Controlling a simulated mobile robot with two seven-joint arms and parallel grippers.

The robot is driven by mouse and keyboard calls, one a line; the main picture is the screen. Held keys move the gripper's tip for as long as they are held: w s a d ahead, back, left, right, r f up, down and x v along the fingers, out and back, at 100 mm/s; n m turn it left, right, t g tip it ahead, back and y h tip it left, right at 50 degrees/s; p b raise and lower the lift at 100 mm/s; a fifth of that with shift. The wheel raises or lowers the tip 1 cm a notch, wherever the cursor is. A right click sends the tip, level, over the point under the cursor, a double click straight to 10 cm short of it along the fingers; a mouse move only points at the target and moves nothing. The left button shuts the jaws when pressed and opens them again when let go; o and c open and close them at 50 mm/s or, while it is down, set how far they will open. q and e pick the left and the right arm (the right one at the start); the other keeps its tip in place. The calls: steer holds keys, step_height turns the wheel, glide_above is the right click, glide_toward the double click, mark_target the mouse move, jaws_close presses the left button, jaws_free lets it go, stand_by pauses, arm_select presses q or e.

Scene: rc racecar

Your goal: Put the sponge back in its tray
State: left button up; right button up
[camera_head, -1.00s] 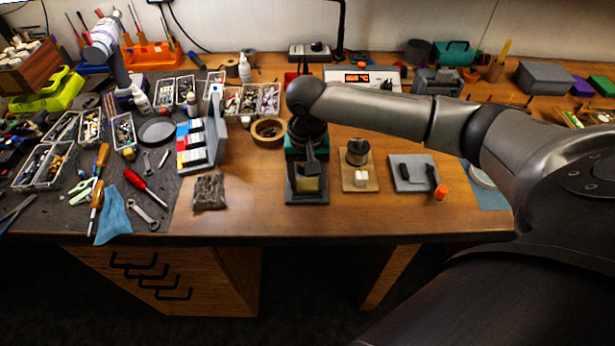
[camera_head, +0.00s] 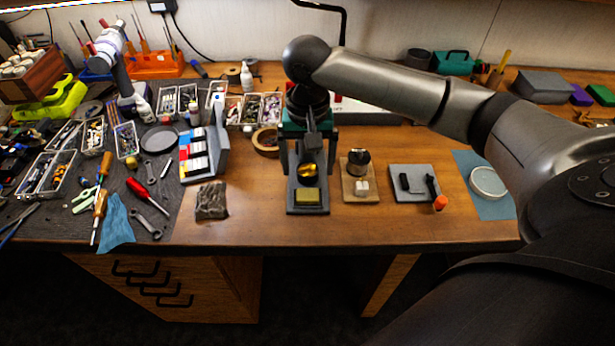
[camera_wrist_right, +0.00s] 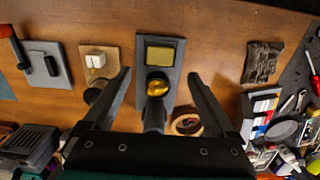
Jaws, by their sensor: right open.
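A dark stand (camera_head: 291,208) stands near the table's front edge. A flat olive-yellow rectangle, seemingly the sponge (camera_head: 308,196), lies within a dark border at the stand's front end. It also shows in the wrist view (camera_wrist_right: 160,53). I cannot tell whether the border is a separate tray. A shiny brass-coloured piece (camera_head: 308,172) is behind the rectangle. My right gripper (camera_wrist_right: 159,75) is open and empty above the stand, its fingers apart on either side of it. In the head view the right gripper (camera_head: 308,160) hides the stand's rear.
Right of the stand are a wooden plate (camera_head: 350,194) with a white block and a grey plate (camera_head: 412,198) with black parts. A crumpled brown piece (camera_head: 211,200) lies to the left. A tape roll (camera_head: 265,141) is behind. Bare wood lies between the brown piece and the stand.

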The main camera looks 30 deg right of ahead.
steer(key=shift+r, duration=1.75)
